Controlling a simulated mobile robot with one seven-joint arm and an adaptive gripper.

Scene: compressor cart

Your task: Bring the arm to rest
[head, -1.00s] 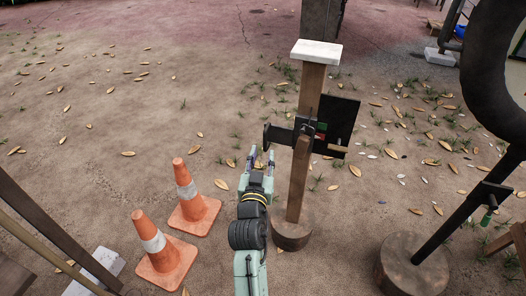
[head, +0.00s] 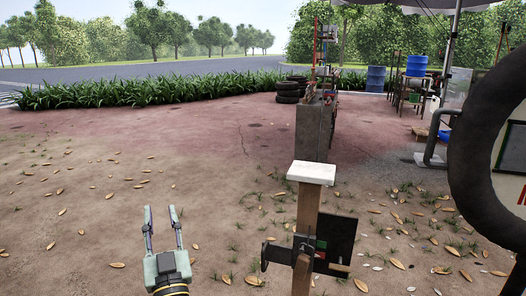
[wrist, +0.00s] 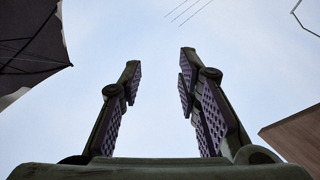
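My gripper (head: 163,222) is raised at the lower left of the middle in the head view, fingers pointing up. It is open and empty. In the wrist view my gripper (wrist: 158,95) shows two fingers well apart with only sky between them. To its right in the head view stands a wooden post (head: 305,222) with a white cap (head: 312,173) and a dark panel (head: 338,241) with a lever-like part fixed to it. The gripper is apart from the post and touches nothing that I can see.
A black tyre (head: 478,150) fills the right edge. A grey concrete block (head: 313,131) stands behind the post. Blue barrels (head: 376,79) and stacked tyres (head: 288,92) are farther back. The leaf-strewn ground (head: 80,220) on the left is clear.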

